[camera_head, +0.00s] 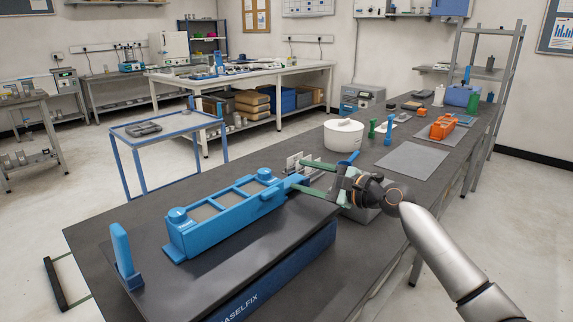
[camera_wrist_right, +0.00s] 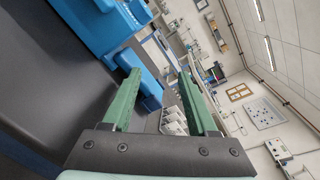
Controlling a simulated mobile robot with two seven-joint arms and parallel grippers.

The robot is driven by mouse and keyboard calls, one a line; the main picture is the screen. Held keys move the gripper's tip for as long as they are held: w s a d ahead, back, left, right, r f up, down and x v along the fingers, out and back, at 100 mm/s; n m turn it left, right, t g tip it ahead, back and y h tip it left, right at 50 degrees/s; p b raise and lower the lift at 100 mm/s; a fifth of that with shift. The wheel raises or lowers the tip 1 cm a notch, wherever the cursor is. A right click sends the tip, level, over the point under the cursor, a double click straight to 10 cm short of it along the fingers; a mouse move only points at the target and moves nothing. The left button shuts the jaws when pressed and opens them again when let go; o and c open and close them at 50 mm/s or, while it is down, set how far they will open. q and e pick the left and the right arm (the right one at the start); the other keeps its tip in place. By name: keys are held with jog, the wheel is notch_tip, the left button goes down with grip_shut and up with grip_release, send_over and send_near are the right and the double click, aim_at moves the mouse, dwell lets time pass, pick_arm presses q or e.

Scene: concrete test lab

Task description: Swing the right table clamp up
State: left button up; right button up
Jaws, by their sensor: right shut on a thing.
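The right table clamp (camera_head: 291,181) is a blue lever lying low at the right end of the blue fixture (camera_head: 222,217). My right gripper (camera_head: 299,176), with two green fingers, reaches it from the right and is shut on it. In the right wrist view the blue clamp (camera_wrist_right: 150,90) shows between the green fingers (camera_wrist_right: 158,76), close to the left one; its contact with the right finger is not clear. The other table clamp (camera_head: 121,256) stands upright at the left end. My left gripper is not in view.
The fixture lies on a dark raised plate (camera_head: 240,262) on the long dark bench. Behind my right gripper stand a white round pot (camera_head: 343,135) and small white upright plates (camera_head: 294,162). Green and blue pieces and an orange holder (camera_head: 443,127) are farther back.

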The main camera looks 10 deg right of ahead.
jog(key=shift+w+d+f+h, duration=0.1)
jog(key=shift+d+f+h, duration=0.25)
jog(key=shift+f, duration=0.45)
jog(key=shift+d+f+p, duration=0.25)
jog(key=shift+f+p, duration=0.15)
jog(key=shift+p, duration=0.05)
jog(key=shift+s+d, duration=0.2)
jog(key=shift+p+v, duration=0.8)
jog(key=shift+v, duration=3)
jog(key=shift+f+v, duration=0.15)
jog(key=shift+v, duration=0.6)
jog(key=shift+f+v, duration=0.15)
jog(key=shift+v, duration=0.6)
jog(key=shift+s+a, duration=0.1)
jog(key=shift+s, duration=0.05)
